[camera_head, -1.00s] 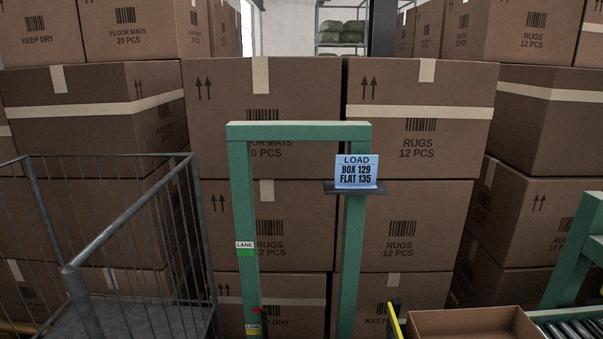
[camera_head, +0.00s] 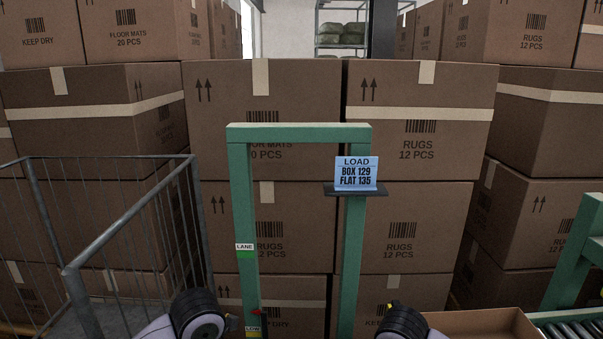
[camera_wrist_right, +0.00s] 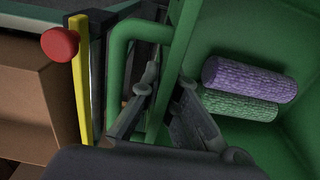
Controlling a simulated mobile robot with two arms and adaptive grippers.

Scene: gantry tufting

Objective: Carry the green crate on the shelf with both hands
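The green crate (camera_wrist_right: 240,45) shows only in the right wrist view, with a purple roll (camera_wrist_right: 249,79) and a green roll (camera_wrist_right: 240,104) lying in it. A green tube handle (camera_wrist_right: 137,29) stands out from its side. My right gripper (camera_wrist_right: 168,85) has one finger on each side of the crate's near wall, with a narrow gap between them; whether they press on it is unclear. In the head view only dark rounded parts of my left arm (camera_head: 197,315) and right arm (camera_head: 402,322) show at the bottom edge. My left gripper and the shelf cannot be made out.
A green frame (camera_head: 300,132) with a blue LOAD sign (camera_head: 356,173) stands ahead, before stacked cartons (camera_head: 265,90). A wire cage cart (camera_head: 135,215) is at left. A yellow post (camera_wrist_right: 80,85) with a red knob (camera_wrist_right: 60,44) is close beside the crate. An open carton (camera_head: 480,325) sits lower right.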

